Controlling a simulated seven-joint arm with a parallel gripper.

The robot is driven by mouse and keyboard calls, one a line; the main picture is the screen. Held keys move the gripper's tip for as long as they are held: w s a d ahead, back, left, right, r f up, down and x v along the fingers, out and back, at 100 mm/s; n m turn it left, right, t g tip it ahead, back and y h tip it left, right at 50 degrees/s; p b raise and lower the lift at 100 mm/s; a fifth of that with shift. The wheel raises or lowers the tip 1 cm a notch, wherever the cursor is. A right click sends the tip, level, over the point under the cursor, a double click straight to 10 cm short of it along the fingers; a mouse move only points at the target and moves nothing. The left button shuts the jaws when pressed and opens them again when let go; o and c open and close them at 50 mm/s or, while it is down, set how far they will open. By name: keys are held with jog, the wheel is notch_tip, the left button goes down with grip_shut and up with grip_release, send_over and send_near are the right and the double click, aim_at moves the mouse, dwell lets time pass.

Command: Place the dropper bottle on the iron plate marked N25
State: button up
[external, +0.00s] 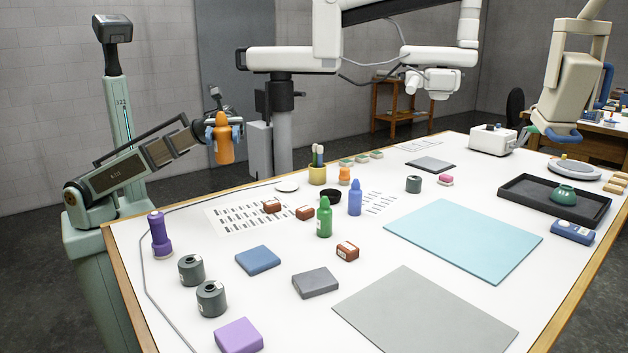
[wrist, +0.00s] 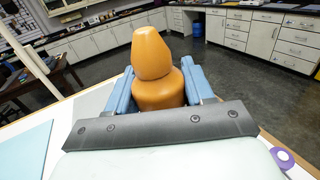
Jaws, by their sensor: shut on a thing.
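My gripper (external: 222,133) is shut on an orange dropper-style bottle (external: 223,145), held upright in the air beyond the table's far left edge. In the wrist view the orange bottle (wrist: 158,80) stands between the two blue fingers. A green bottle (external: 324,218) and a blue bottle (external: 355,198) stand on the table. Flat blocks lie there: a blue one (external: 258,260), a grey one (external: 316,283) and a purple one (external: 239,336). A thin dark plate (external: 431,165) lies further back. I cannot read N25 on any of them.
Two dark grey cylinders (external: 191,270) and a purple flashlight-like object (external: 160,235) stand at the left edge. Small brown blocks (external: 347,251) sit mid-table. A light blue mat (external: 463,236) and a grey mat (external: 425,318) are bare. A black tray (external: 520,192) holds a green pot.

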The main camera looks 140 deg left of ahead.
jog(key=w+a+f+m+h, duration=0.1)
jog(key=w+f, duration=0.5)
jog(key=w, duration=0.3)
jog(key=w+a+f, duration=0.1)
jog(key=w+f, duration=0.5)
jog(key=w, duration=0.2)
jog(key=n+y, duration=0.1)
send_over(316, 283)
jog(key=f, duration=0.2)
jog(key=shift+f, duration=4.45)
jog(key=shift+f, duration=0.1)
jog(key=o, duration=1.1)
jog(key=shift+c, duration=0.2)
